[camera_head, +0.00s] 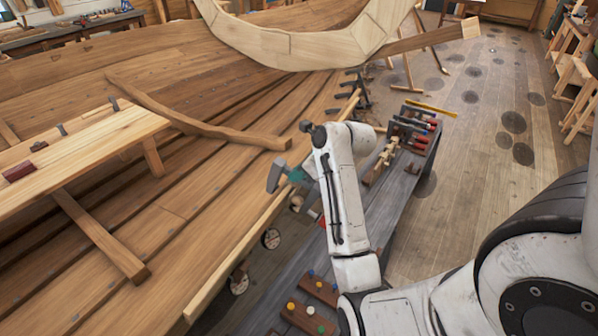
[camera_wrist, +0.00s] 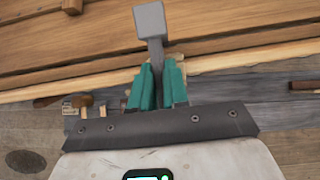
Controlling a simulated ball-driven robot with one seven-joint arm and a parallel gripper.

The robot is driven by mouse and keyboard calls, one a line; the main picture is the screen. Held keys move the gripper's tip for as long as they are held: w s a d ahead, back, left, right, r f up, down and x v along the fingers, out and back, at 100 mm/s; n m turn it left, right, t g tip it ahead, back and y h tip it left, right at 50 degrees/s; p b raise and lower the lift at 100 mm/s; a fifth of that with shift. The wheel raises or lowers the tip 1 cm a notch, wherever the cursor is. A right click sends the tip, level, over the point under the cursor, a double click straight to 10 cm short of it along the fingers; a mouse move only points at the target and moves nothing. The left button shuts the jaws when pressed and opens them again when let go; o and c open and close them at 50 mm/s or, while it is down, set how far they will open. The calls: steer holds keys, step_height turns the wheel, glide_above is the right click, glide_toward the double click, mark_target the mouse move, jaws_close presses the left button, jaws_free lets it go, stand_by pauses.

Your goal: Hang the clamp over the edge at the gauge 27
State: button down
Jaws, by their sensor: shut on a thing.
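My gripper (camera_head: 294,175) has teal fingers and is shut on a grey clamp (camera_head: 274,177). In the wrist view the clamp (camera_wrist: 150,20) sticks out beyond the fingers (camera_wrist: 158,72), its block-shaped end away from me. Its lower part is hidden between the fingers. The clamp is by the pale wooden edge (camera_head: 232,249) of the hull; I cannot tell whether they touch. In the wrist view the pale edge (camera_wrist: 235,61) runs across behind the fingers. Two round dials (camera_head: 270,239) (camera_head: 238,282) sit below the edge. No number is readable, so I cannot tell which is gauge 27.
Several dark clamps (camera_head: 350,97) sit along the far part of the edge. A grey bench (camera_head: 375,205) beside the hull bears a rack of red- and blue-handled tools (camera_head: 414,130) and small boards with coloured knobs (camera_head: 308,317). Floor at right is open.

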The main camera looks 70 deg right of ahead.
steer(key=shift+w+f, duration=0.1)
stand_by(0.3)
steer(key=shift+f, duration=0.1)
stand_by(0.3)
steer(key=c, duration=1.1)
jaws_free()
steer(key=shift+o, duration=0.2)
steer(key=shift+s+f, duration=0.1)
steer(key=shift+s, duration=0.1)
steer(key=v, duration=1.1)
steer(key=shift+f, duration=0.1)
